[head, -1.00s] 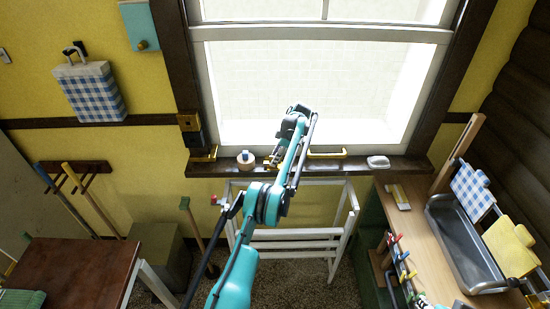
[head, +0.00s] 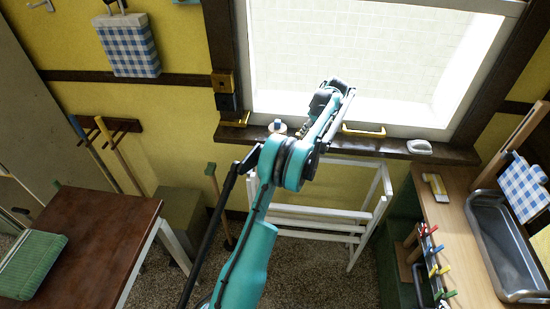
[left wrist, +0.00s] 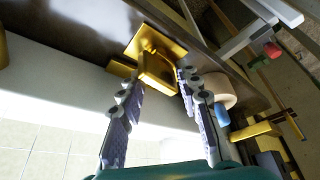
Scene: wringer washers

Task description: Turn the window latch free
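The brass window latch (left wrist: 158,70) on its square plate shows in the left wrist view, on the dark wooden window sill. My left gripper (left wrist: 160,82) is open, with one finger on each side of the latch's near end. I cannot tell whether either finger touches it. In the head view my left arm reaches over the sill (head: 455,153) at the window, and its wrist hides most of the gripper and latch. My right gripper is in neither view.
A pale roll with a blue peg (head: 278,127) stands close left of my left gripper. A brass handle (head: 364,130) is to its right, and a white soap-like dish (head: 419,147) further right. A white rack (head: 320,222) stands below the sill.

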